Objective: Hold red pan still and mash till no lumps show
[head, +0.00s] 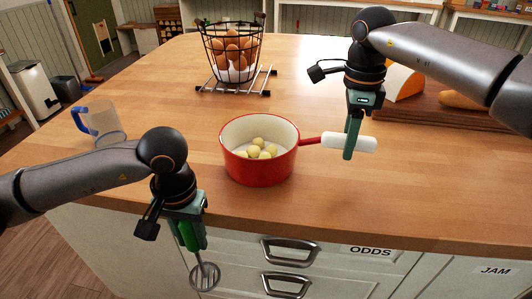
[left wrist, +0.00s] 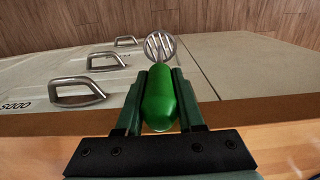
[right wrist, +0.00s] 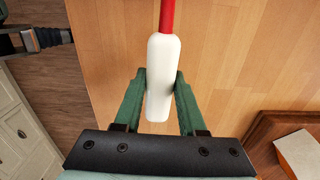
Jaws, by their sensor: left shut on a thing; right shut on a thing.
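The red pan (head: 258,163) stands on the wooden island top, with several pale yellow round lumps (head: 261,149) inside. Its red handle with a white grip (head: 349,142) points right. My right gripper (head: 350,140) is shut on the white grip, which also shows between its fingers in the right wrist view (right wrist: 160,85). My left gripper (head: 188,232) is shut on the green handle of the masher (left wrist: 160,98). The masher's round metal head (head: 205,276) hangs down in front of the island's drawers, below the top's edge and apart from the pan.
A wire basket of brown eggs (head: 232,50) stands on a metal trivet behind the pan. A clear mug with a blue handle (head: 100,122) stands at the left. A wooden board with bread (head: 462,100) lies at the right. The top around the pan is clear.

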